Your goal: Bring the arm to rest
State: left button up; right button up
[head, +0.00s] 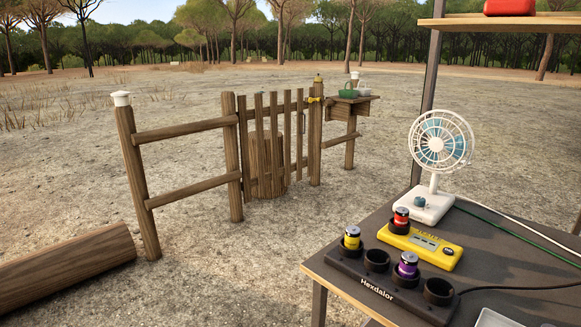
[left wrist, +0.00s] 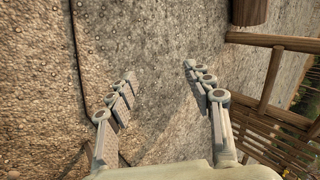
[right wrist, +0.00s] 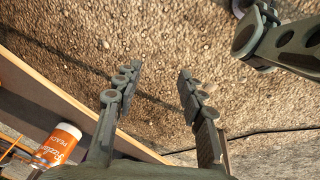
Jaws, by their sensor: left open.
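Neither arm shows in the head view. In the left wrist view my left gripper (left wrist: 160,82) is open, its two fingers wide apart over sandy ground with nothing between them. In the right wrist view my right gripper (right wrist: 160,75) also has its fingers apart and empty, above the ground beside a board edge. A grey jointed piece that looks like part of my own other arm (right wrist: 275,40) shows at the upper right of that view.
A dark table (head: 500,245) at right holds a white fan (head: 430,205), a yellow device (head: 420,243) and a black holder (head: 345,268) with small cans. An orange-labelled can (right wrist: 57,145) lies near my right gripper.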

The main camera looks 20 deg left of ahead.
pick_arm(q)
jog(key=s+d+f+n+h, duration=0.1)
jog(key=d+f, duration=0.2)
jog(key=d, duration=0.6)
jog(key=s+d+f+n+h, duration=0.1)
jog(key=d+f, duration=0.3)
jog(key=d, duration=0.5)
jog(key=s+d+f+n+g+h, duration=0.1)
jog(key=s+d+f+n+h, duration=0.1)
jog(key=d, duration=0.7)
notch_tip(320, 180, down, 2)
jog(key=shift+s+d+f+h, duration=0.1)
jog(key=shift+s+d+h, duration=0.15)
jog(key=shift+s+h, duration=0.45)
pick_arm(e)
jog(key=w+a+r, duration=0.1)
jog(key=w+r, duration=0.2)
jog(key=r, duration=0.3)
jog(key=shift+w+r+t, duration=0.15)
jog(key=shift+r+t, duration=0.15)
jog(key=shift+r, duration=0.1)
jog(key=shift+c, duration=0.5)
grip_shut()
